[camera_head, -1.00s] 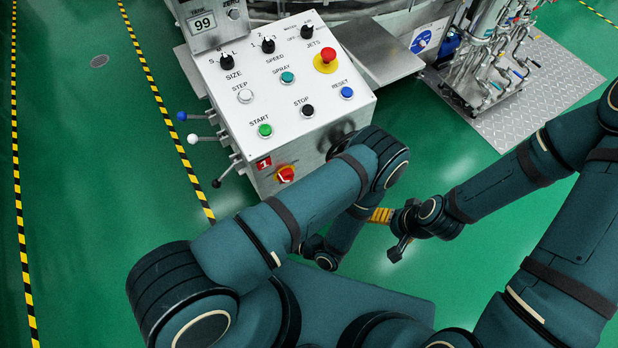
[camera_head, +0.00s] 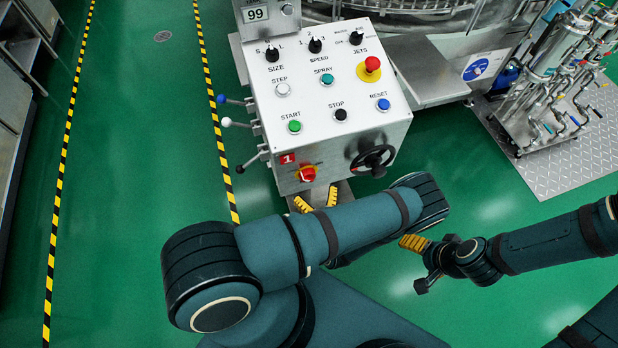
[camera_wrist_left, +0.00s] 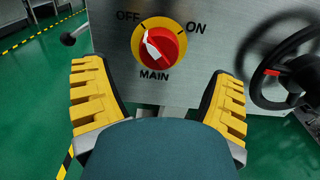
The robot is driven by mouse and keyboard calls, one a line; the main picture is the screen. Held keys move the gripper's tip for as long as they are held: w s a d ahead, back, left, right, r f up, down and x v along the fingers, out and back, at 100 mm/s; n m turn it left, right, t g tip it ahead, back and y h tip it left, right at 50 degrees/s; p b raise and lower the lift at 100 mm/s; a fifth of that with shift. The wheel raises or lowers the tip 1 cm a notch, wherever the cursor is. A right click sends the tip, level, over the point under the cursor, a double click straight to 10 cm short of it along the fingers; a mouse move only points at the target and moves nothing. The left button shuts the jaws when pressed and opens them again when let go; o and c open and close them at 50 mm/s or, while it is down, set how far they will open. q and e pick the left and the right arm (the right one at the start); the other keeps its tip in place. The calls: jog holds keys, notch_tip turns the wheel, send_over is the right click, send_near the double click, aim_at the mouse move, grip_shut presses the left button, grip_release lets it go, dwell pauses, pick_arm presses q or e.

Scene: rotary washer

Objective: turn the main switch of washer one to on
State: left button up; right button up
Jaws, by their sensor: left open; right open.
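The main switch (camera_head: 308,173) is a red knob on a yellow disc, low on the console front beside a red "1" label (camera_head: 287,158). In the left wrist view the switch (camera_wrist_left: 167,45) shows a white pointer directed up-left at the OFF mark; ON is at upper right. My left gripper (camera_head: 317,202) is open and empty, just below and in front of the switch. In the left wrist view its yellow fingers (camera_wrist_left: 158,95) stand wide on both sides, below the knob, not touching it. My right gripper (camera_head: 412,244) is open, out to the right over the floor.
A black handwheel (camera_head: 373,160) sits right of the switch. Levers with blue, white and black knobs (camera_head: 227,122) stick out on the console's left. The sloped top panel (camera_head: 310,105) carries several buttons and dials. Green floor is free around the console front.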

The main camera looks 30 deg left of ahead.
aim_at(310, 180)
pick_arm(q)
jog(key=x, duration=0.6)
jog(key=shift+b, duration=0.35)
jog(key=c, duration=1.2)
